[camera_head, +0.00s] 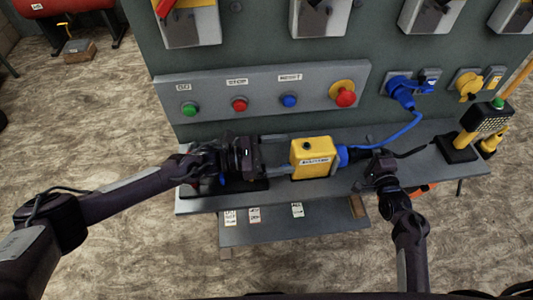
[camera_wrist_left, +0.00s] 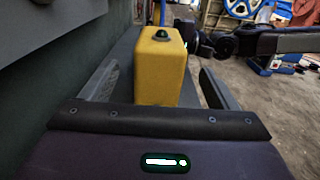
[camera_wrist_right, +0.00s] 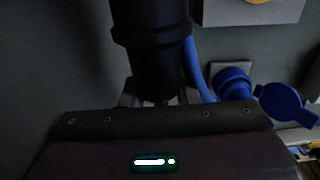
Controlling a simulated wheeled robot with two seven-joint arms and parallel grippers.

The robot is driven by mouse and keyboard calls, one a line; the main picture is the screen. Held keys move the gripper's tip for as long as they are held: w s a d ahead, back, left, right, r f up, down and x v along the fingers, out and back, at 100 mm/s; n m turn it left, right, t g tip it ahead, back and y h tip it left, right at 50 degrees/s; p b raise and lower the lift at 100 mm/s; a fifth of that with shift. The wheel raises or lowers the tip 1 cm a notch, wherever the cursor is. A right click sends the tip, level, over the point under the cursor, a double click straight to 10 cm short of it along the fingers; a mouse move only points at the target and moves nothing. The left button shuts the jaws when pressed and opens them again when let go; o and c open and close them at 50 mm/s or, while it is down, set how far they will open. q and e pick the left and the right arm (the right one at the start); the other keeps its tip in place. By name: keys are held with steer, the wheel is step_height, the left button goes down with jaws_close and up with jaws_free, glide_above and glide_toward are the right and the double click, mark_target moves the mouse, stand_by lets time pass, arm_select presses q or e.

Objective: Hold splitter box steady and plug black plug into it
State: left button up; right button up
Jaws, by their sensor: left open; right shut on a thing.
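The yellow splitter box (camera_head: 313,160) stands upright on the grey shelf, with a blue socket (camera_head: 343,156) on its right side. My left gripper (camera_head: 285,155) is open at the box's left side. In the left wrist view the box (camera_wrist_left: 160,72) shows between the two spread fingers, and I cannot tell whether either touches it. My right gripper (camera_head: 368,160) is shut on the black plug (camera_head: 357,153), just right of the blue socket. The plug fills the upper middle of the right wrist view (camera_wrist_right: 150,40). Whether it sits in the socket is hidden.
A blue cable (camera_head: 405,132) runs from the box area up to a blue wall plug (camera_head: 402,90). The button panel (camera_head: 262,94) rises behind the shelf (camera_head: 235,203). A yellow-black remote (camera_head: 487,121) stands at the right. A dark item lies under my left gripper.

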mark_target(309, 151)
arm_select(q)
steer(key=d, duration=0.7)
steer(key=shift+w+d, duration=0.35)
steer(key=c, duration=1.5)
stand_by(1.1)
